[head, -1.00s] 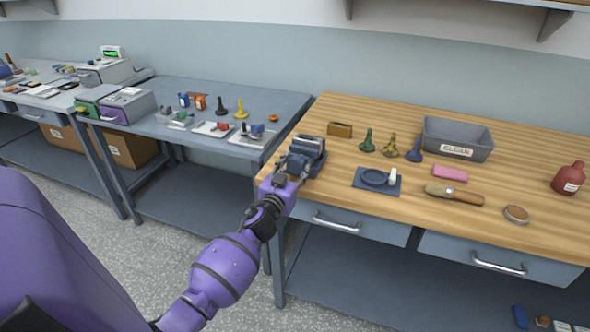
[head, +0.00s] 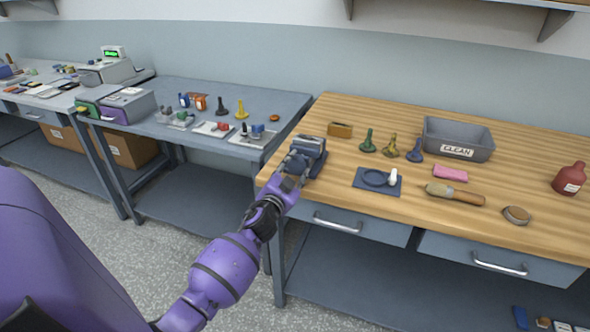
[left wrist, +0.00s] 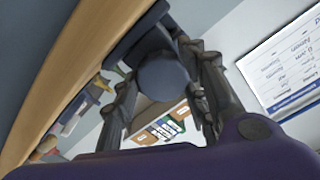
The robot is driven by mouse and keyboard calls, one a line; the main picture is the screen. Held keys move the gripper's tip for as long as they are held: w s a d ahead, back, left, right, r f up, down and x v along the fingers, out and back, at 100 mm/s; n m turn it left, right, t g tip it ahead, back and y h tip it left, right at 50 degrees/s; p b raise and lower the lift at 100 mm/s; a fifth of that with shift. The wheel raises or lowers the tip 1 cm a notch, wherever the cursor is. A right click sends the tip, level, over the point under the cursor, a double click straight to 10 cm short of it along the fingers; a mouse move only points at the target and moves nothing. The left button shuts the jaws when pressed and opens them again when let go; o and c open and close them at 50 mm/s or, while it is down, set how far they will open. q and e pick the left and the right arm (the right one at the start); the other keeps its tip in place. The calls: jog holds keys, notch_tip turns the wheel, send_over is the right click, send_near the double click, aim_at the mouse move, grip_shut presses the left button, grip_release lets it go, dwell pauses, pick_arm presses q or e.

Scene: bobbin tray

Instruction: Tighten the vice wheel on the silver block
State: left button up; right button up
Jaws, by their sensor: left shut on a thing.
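The vice (head: 312,146) is a dark blue-grey block at the left front corner of the wooden bench. My left gripper (head: 295,164) is at its near side and covers part of it. In the left wrist view, a round dark blue-grey wheel (left wrist: 163,78) sits between the two dark fingers of my left gripper (left wrist: 165,88). The gripper is shut on this wheel. I cannot make out a silver block in the vice. My right gripper is not in view.
On the wooden bench (head: 330,180) are a blue plate (head: 390,187), several small coloured stands, a grey bin (head: 484,143) marked CLEAN, a brush (head: 462,196) and a red bottle (head: 570,178). A grey table (head: 180,92) with small parts stands to the left, with a gap between.

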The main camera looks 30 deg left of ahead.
pick_arm(q)
jog(key=shift+s+f+m, duration=0.1)
jog(key=shift+f+m, duration=0.2)
jog(key=o, duration=1.1)
jog(key=shift+r, duration=0.1)
jog(key=v, duration=1.2)
jog(key=shift+d+r, duration=0.1)
